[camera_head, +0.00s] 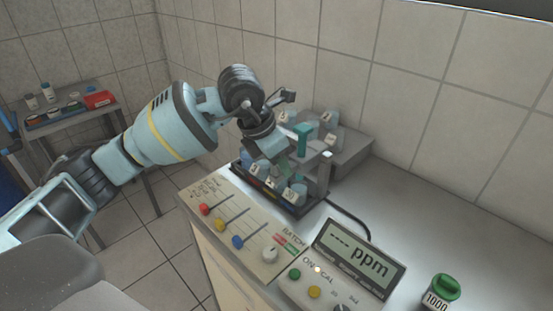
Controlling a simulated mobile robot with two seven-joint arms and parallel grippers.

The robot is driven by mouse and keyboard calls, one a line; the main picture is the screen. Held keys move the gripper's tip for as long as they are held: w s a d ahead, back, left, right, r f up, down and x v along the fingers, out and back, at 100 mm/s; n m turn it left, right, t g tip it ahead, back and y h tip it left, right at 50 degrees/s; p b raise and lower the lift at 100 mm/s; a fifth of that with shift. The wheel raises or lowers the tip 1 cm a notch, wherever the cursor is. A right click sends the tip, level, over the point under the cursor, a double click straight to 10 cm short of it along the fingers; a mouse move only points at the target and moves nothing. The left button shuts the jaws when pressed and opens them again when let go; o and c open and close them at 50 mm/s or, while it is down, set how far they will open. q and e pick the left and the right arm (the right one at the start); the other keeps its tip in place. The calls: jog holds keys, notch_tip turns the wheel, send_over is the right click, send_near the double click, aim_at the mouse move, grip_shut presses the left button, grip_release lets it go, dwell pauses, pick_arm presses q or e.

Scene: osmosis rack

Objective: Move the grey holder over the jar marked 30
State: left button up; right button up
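My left gripper (283,118) comes in from the left and hangs over the black rack (262,190). One dark finger sticks out to the right; the rest is hidden by the wrist, so I cannot tell what lies between the fingers. A teal upright piece (302,140) and a short grey post (325,172) stand just right of the gripper. Several small labelled jars (298,192) stand in the rack and on the grey step behind it. Their labels are too small to read, so I cannot pick out the jar marked 30. I cannot clearly tell the grey holder apart. My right gripper is out of view.
A control panel (240,226) with coloured sliders lies in front of the rack. A ppm meter (355,262) with a black cable stands right of it. A green-capped bottle marked 1000 (440,293) stands at lower right. The bench right of the rack is mostly clear. A side table (75,115) stands at left.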

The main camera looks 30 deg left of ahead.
pick_arm(q)
jog(key=shift+o, duration=1)
jog(key=shift+d, duration=0.1)
jog(key=shift+r, duration=0.2)
jog(key=v, duration=0.7)
jog(key=shift+r, duration=0.25)
jog(key=shift+s+f, duration=0.1)
